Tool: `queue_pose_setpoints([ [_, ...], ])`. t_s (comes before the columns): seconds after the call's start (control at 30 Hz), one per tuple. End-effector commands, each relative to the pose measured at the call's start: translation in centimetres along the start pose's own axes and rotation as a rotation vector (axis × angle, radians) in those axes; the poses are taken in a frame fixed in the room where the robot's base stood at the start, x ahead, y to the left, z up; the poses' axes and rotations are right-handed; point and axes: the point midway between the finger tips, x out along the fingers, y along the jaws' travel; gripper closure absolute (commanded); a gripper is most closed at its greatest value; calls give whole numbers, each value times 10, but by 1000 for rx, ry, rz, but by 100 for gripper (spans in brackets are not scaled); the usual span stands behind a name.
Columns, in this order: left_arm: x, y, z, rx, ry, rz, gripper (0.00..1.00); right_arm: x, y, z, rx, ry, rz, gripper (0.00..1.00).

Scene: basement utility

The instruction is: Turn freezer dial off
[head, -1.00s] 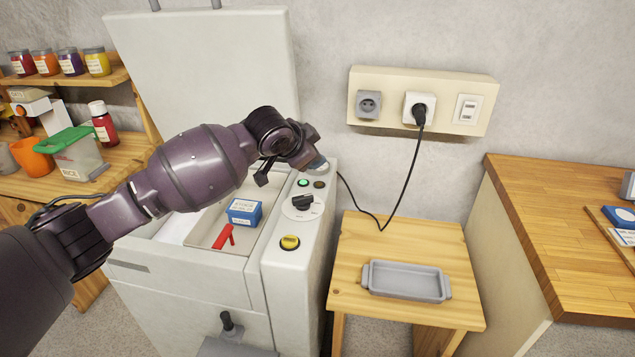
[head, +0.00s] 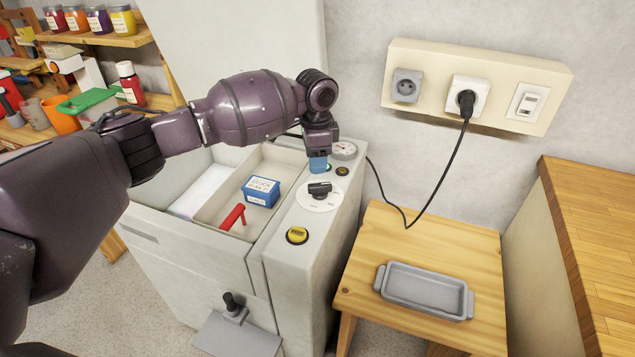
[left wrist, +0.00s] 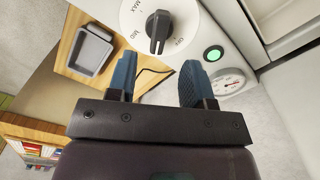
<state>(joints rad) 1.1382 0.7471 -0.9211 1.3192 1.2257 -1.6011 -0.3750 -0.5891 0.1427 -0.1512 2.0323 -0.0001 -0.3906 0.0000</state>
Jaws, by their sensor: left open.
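The freezer dial is a black knob (head: 320,189) on a round white plate on the freezer's control strip. In the left wrist view the dial knob (left wrist: 158,30) stands just beyond my fingertips, with MAX, MID and another partly turned label around it. My left gripper (head: 318,165) is above the strip, just behind the dial, pointing down. In the left wrist view its blue fingers (left wrist: 155,75) are apart with nothing between them, and the knob lies ahead of the gap. My right gripper is not in view.
The strip also has a yellow button (head: 297,235), a green light (left wrist: 214,53) and a gauge (head: 344,149). The open freezer holds a blue box (head: 261,191) and a red object (head: 233,217). A grey tray (head: 425,290) lies on the wooden stool. A cable (head: 440,180) hangs from the socket.

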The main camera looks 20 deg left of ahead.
Motion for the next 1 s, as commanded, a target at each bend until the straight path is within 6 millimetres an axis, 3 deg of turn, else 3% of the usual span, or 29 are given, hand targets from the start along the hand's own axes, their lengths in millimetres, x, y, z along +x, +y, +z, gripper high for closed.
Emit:
queue_pose_setpoints([
  [0.03,13,0,0,0,-3,4,53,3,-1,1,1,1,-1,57],
  [0.2,43,0,0,-1,-2,4,53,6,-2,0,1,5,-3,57],
  [0.4,66,0,0,-1,-1,2,53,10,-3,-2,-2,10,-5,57],
  [0.87,75,0,0,-1,1,-1,53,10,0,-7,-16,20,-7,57],
  [1.0,75,0,0,-1,1,-1,72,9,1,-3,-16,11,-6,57],
])
